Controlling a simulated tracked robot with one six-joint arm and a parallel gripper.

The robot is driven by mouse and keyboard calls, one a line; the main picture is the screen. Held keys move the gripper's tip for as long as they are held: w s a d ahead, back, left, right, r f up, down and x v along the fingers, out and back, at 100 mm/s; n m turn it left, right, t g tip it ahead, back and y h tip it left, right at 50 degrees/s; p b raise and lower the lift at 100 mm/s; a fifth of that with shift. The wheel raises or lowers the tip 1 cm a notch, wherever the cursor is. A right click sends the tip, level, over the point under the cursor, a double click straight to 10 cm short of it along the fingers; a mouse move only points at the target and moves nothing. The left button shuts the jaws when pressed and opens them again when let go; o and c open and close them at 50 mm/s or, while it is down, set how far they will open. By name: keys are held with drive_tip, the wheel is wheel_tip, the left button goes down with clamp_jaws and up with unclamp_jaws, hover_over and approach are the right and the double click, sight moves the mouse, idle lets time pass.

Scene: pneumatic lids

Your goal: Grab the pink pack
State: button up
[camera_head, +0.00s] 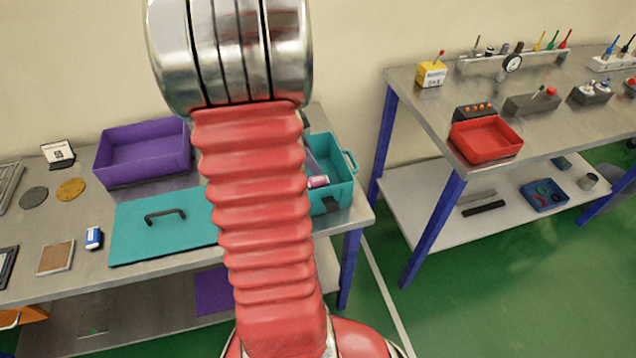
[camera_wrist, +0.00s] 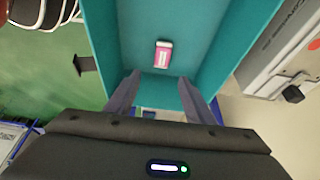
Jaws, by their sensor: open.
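The pink pack (camera_wrist: 163,56) is a small pink and white block lying on the floor of the teal bin (camera_wrist: 103,25). In the head view the pink pack (camera_head: 318,182) shows just right of my red arm, inside the teal bin (camera_head: 346,180), which my arm partly covers. In the wrist view my gripper (camera_wrist: 161,88) is open, its two dark fingers apart and nothing between them. The pack shows beyond the fingertips, roughly centred between them; the gap in depth is hard to tell. My gripper is not clearly visible in the head view.
A teal lid (camera_head: 160,225) with a dark handle lies left of the bin, partly behind my arm. A purple bin (camera_head: 143,155) stands behind it, and a blue and white pack (camera_head: 94,238) lies to its left. A second bench (camera_head: 440,110) with a red tray (camera_head: 484,138) stands to the right.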

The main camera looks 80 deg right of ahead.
sight(323, 178)
drive_tip(key=shift+x, duration=1.9)
drive_tip(key=shift+x, duration=2.6)
drive_tip(key=shift+w+f, duration=0.1)
drive_tip(key=shift+w, duration=0.05)
drive_tip(key=c, duration=1.1)
wheel_tip(323, 178, up, 10)
